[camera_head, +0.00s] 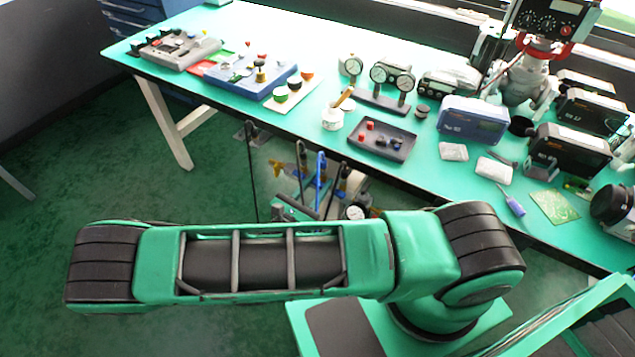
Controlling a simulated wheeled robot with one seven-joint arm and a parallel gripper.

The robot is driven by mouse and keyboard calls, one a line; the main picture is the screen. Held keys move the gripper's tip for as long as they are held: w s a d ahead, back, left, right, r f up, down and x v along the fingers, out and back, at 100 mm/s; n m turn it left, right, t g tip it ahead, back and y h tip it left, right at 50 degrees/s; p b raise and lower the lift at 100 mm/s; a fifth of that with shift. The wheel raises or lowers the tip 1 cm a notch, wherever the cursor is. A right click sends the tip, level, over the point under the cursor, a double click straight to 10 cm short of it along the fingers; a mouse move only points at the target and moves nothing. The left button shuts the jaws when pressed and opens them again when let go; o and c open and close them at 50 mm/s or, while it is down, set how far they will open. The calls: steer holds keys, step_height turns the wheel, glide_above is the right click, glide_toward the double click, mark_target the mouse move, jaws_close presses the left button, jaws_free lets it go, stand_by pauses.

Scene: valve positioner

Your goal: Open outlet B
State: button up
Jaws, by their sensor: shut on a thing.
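My gripper is not in view; only green and black links of my own arm show across the foreground. I cannot read any label, so I cannot tell which part is outlet B. A blue unit (247,80) with a few small knobs or fittings on top sits on the left part of the bench. A grey unit (178,50) with small fittings stands to its left. Below the bench edge are a blue upright part (321,172) and yellow fittings (278,168), partly hidden by my arm.
The green-topped bench (430,135) runs from upper left to lower right. Gauges (390,82), a dark tray (382,139), a white pot (333,118), a blue-grey instrument box (473,121) and a screwdriver (512,202) lie on it. The green floor (90,170) at left is clear.

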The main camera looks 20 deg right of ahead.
steer(key=shift+w+a, duration=0.1)
steer(key=o, duration=0.8)
steer(key=shift+m, duration=0.3)
steer(key=shift+c, duration=0.2)
steer(key=v, duration=1)
steer(key=shift+s+a, duration=0.2)
steer(key=shift+a, duration=0.15)
